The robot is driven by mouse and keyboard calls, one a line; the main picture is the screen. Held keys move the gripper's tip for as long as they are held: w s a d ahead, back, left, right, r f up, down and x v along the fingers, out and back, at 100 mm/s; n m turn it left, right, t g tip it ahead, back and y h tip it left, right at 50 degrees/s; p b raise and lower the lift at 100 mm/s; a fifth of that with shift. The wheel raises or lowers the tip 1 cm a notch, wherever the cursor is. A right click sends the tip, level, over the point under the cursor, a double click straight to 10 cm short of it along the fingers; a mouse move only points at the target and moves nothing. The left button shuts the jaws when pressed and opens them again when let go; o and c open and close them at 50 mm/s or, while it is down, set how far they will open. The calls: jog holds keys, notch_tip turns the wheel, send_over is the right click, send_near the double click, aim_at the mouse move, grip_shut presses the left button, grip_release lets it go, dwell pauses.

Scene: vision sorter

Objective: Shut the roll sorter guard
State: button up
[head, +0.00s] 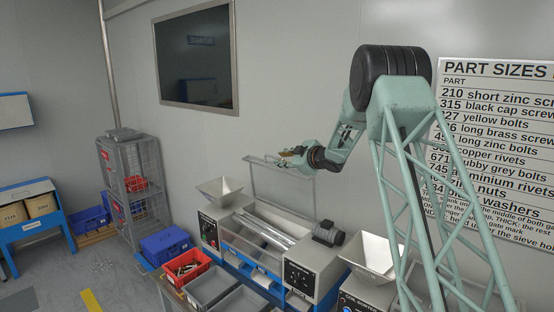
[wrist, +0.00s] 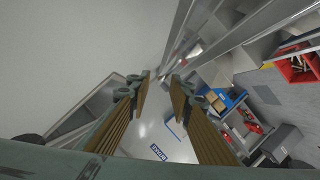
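The roll sorter guard (head: 284,192) is a clear panel with a pale frame. It stands raised, roughly upright, at the back of the roll sorter (head: 300,272) in the head view. The sorter's long silver rollers (head: 265,229) lie uncovered in front of it. My gripper (head: 284,158) is at the guard's top edge; I cannot tell whether it touches it. In the wrist view my gripper (wrist: 160,84) has its two tan-padded fingers apart, with nothing seen between them.
A metal hopper (head: 219,191) and a dark motor (head: 328,233) sit on the sorter's ends. A second hopper (head: 374,256) stands at right. A red bin (head: 186,266) with parts and grey bins (head: 211,286) stand in front. A wire cage (head: 130,180) is at left.

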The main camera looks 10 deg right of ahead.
aim_at(277, 158)
jog(key=shift+x, duration=1.75)
jog(key=shift+w, duration=0.1)
jog(key=shift+c, duration=0.7)
grip_shut()
